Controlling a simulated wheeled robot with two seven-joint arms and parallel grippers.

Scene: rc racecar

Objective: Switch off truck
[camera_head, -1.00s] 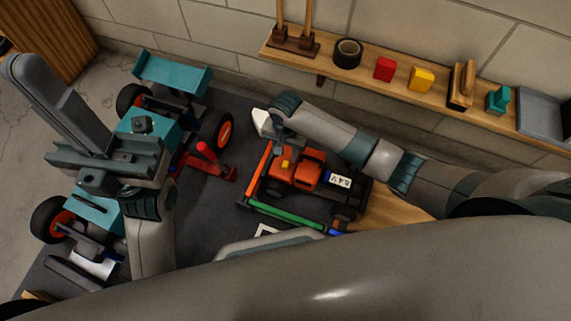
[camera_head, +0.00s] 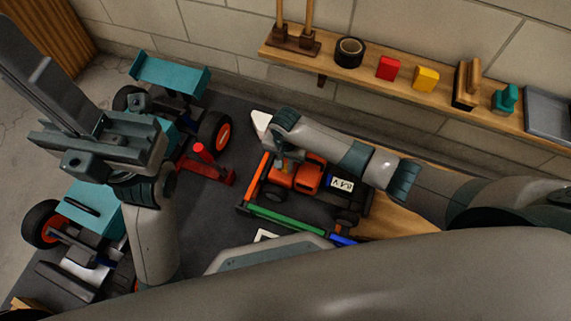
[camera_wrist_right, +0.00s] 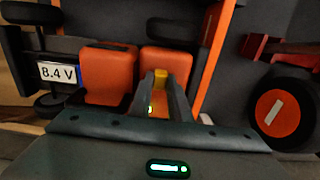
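The orange truck (camera_head: 309,175) sits on the dark mat, its "8.4 V" battery (camera_head: 342,184) behind the cab. It also shows in the right wrist view (camera_wrist_right: 107,75). A small yellow block (camera_wrist_right: 160,74) stands on the truck's orange body. My right gripper (camera_head: 284,165) points down over the truck. In the right wrist view its fingertips (camera_wrist_right: 160,80) are a narrow gap apart, with the yellow block between or just beyond them; contact is unclear. My left gripper (camera_head: 42,75) is raised at the upper left, away from the truck; its finger gap is unclear.
Teal vehicles (camera_head: 172,75) with orange wheels and a red tool (camera_head: 205,165) lie left of the truck. A green bar (camera_head: 285,219) lies along its near side. A wall shelf (camera_head: 435,98) behind carries tape, blocks and tools. My right forearm crosses above the truck's back.

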